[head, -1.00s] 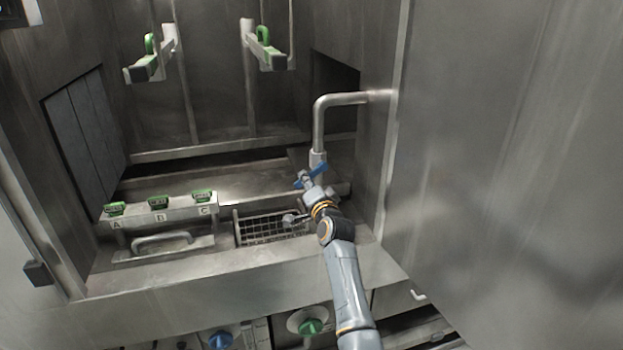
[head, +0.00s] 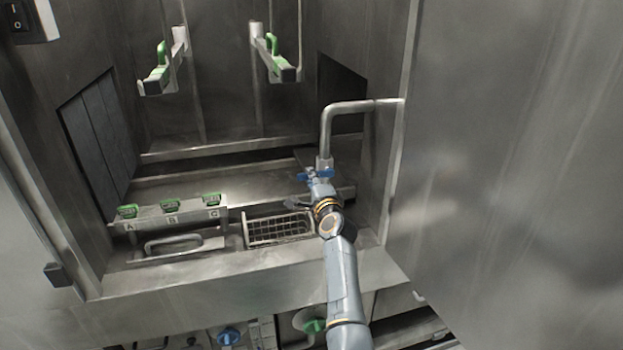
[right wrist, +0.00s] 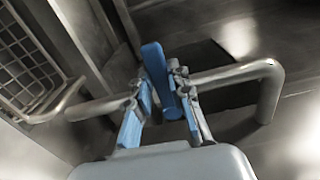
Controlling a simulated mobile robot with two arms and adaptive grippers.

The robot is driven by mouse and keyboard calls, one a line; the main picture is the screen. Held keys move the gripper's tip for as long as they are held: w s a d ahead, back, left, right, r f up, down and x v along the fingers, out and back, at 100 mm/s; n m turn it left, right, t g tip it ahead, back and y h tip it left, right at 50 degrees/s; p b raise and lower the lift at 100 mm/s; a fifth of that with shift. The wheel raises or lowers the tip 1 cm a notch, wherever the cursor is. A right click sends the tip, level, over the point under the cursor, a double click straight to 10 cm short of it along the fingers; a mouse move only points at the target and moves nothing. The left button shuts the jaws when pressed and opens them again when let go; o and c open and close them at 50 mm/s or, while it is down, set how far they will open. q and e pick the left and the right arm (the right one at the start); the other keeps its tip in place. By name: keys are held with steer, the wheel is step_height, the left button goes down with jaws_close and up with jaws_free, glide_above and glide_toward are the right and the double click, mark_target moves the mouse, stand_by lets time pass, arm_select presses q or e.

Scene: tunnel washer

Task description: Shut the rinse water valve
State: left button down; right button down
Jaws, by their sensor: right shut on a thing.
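The rinse water valve has a blue handle (head: 322,173) and sits at the lower end of a bent steel pipe (head: 328,125) inside the washer opening, near its right wall. The pipe also shows in the right wrist view (right wrist: 268,90). My right gripper (head: 319,183) is at the valve, reaching in from below. In the right wrist view the blue handle (right wrist: 155,65) stands between the two fingers (right wrist: 163,108), and the gripper is shut on it. The fingers partly hide the valve body. My left gripper is not in view.
A wire basket (head: 278,229) is just left of my right wrist. A rail with green tags A, B and C (head: 172,214) lies further left. Green-handled bars (head: 275,65) hang above. Below the front ledge are a blue knob (head: 228,337) and a green knob (head: 314,326).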

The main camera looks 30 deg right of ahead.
steer(key=shift+r, duration=0.1)
steer(key=c, duration=1.2)
jaws_free()
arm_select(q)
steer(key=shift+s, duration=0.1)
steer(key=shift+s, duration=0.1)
